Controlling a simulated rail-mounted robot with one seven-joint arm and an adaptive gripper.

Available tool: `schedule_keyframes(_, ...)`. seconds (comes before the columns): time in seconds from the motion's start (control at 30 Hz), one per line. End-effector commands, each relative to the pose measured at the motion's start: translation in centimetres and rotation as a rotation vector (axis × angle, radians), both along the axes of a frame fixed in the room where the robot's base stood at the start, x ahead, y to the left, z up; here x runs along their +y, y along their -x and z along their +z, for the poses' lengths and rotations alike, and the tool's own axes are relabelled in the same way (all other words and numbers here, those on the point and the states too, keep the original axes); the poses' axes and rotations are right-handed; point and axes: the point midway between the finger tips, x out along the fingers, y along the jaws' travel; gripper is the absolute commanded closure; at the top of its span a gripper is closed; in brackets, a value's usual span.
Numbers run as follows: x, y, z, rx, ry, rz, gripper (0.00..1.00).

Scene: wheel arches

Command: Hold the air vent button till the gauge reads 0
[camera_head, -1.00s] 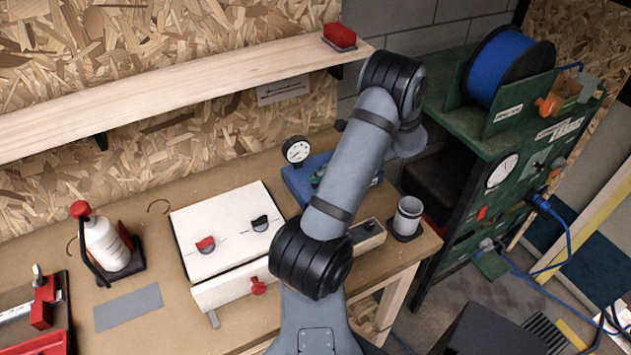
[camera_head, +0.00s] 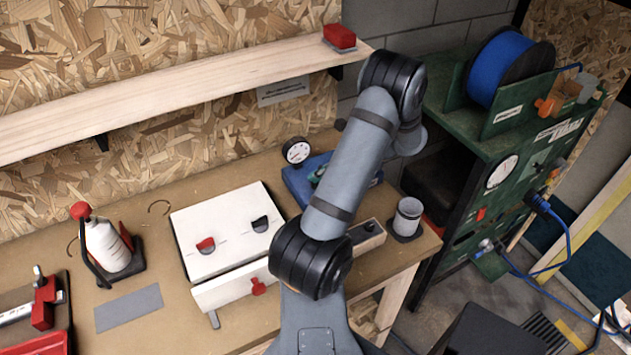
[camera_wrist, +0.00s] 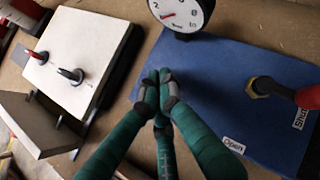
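The round white gauge (camera_head: 296,150) stands at the back of the blue board (camera_head: 297,182) on the bench. In the wrist view the gauge (camera_wrist: 180,14) is cut off at the top edge; its red needle points left, and I cannot read its value surely. My gripper (camera_wrist: 163,88) has its green fingers drawn together, tips over the left part of the blue board (camera_wrist: 225,75), just below the gauge. The air vent button does not show; the fingertips may hide it, and contact cannot be told. In the head view my arm hides most of the board and gripper.
A red-handled valve (camera_wrist: 305,97) with "Open" and "Shut" labels is right of the fingers. A white box with red and black knobs (camera_head: 222,226) sits to the left. A grey cup (camera_head: 407,216) and a green cabinet (camera_head: 480,150) are to the right.

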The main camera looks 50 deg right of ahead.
Motion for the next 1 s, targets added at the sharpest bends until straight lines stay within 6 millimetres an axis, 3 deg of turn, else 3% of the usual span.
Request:
schedule_keyframes(0.2,0.0,0.0,1.3,0.0,0.0,0.0,1.0)
schedule_keyframes(0.67,0.0,0.0,1.8,-0.001,0.001,-0.001,1.0)
schedule_keyframes(1.0,0.0,0.0,5.0,0.0,0.002,0.0,1.0)
